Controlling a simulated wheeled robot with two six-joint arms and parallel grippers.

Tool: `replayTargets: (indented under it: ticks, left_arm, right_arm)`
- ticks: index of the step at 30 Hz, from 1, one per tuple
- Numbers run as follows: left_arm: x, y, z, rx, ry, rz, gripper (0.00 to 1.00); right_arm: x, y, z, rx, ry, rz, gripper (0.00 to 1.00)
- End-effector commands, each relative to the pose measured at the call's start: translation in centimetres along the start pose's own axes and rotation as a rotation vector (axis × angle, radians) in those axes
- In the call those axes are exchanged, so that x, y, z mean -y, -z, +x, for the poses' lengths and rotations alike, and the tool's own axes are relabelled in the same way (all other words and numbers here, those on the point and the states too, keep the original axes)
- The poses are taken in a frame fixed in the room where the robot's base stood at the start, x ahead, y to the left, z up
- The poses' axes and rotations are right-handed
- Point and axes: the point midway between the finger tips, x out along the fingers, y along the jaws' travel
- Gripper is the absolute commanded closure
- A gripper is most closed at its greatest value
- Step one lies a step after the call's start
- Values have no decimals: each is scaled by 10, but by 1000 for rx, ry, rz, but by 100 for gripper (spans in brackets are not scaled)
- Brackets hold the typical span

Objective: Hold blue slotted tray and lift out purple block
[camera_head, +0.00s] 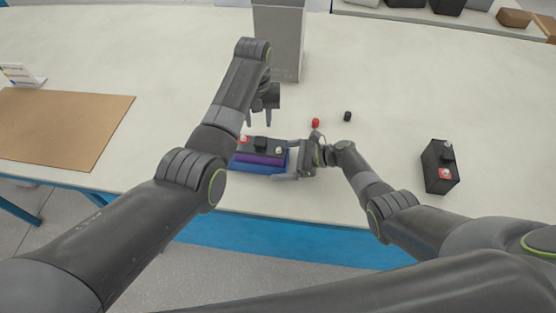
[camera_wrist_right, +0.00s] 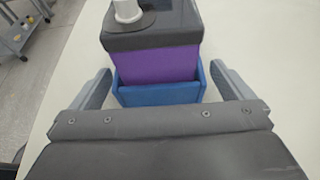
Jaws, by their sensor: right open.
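The blue slotted tray (camera_head: 258,168) sits near the table's front edge, and its end shows in the right wrist view (camera_wrist_right: 160,94). The purple block (camera_head: 262,159) stands in it, its purple side (camera_wrist_right: 158,63) rising above the tray wall. A dark top with red and pale terminals covers the block. My right gripper (camera_head: 286,161) is open at the tray's right end, with fingers on either side of the tray in its wrist view. My left gripper (camera_head: 262,121) is open and empty, pointing down just behind and above the block.
A red cap (camera_head: 315,123) and a black cap (camera_head: 348,116) lie behind my right gripper. A black battery (camera_head: 439,167) stands at the right. A brown mat (camera_head: 60,127) lies at the left, and a grey box (camera_head: 281,40) stands at the back. The table between is clear.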

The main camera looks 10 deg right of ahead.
Motion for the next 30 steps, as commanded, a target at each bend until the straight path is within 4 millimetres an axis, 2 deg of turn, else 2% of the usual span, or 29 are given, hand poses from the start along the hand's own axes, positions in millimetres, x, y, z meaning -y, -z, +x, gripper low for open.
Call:
replayTargets:
  ticks: [9,19,30]
  left_arm:
    - [0,0,0,0,0,0,64]
    - [0,0,0,0,0,0,64]
    - [0,0,0,0,0,0,64]
  right_arm:
    - [0,0,18,-1,-1,0,0]
    - [0,0,20,-1,0,0,0]
    - [0,0,19,-1,0,0,47]
